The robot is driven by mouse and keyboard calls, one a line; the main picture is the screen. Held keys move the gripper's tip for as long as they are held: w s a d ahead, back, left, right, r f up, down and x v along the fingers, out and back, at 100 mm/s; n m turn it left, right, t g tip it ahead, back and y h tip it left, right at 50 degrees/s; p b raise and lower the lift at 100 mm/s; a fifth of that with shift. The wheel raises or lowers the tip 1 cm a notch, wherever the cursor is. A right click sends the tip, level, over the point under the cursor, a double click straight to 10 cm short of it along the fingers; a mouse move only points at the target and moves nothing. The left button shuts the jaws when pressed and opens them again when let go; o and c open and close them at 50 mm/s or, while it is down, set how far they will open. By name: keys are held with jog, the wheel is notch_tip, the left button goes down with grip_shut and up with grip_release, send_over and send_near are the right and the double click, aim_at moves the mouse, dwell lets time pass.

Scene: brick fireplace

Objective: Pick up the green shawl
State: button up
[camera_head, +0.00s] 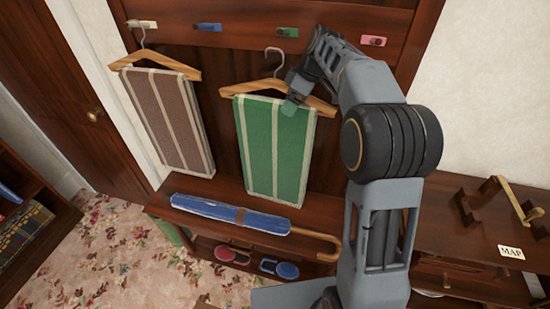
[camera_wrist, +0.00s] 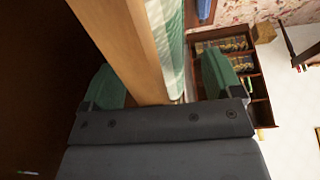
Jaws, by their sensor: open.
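The green shawl (camera_head: 274,150), with pale stripes, hangs folded over a wooden hanger (camera_head: 247,88) on the rack. My gripper (camera_head: 295,98) is at the right part of this hanger, near the shawl's top edge. In the wrist view, my open gripper (camera_wrist: 160,82) has one green-padded finger on each side of the wooden hanger bar (camera_wrist: 128,45). Part of the shawl (camera_wrist: 172,38) shows beside the bar. I cannot tell whether the fingers touch the bar. My arm covers the area right of the shawl in the head view.
A brown striped shawl (camera_head: 170,118) hangs on another hanger at left. Coloured pegs, including a pink one (camera_head: 373,41), line the rack. A blue umbrella (camera_head: 230,213) lies on the bench below. A cabinet (camera_head: 470,240) stands at right. The flowered carpet at lower left is open.

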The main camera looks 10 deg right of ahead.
jog(key=shift+f, duration=0.2)
dwell(0.4)
jog(key=shift+r, duration=0.1)
grip_shut()
dwell(0.6)
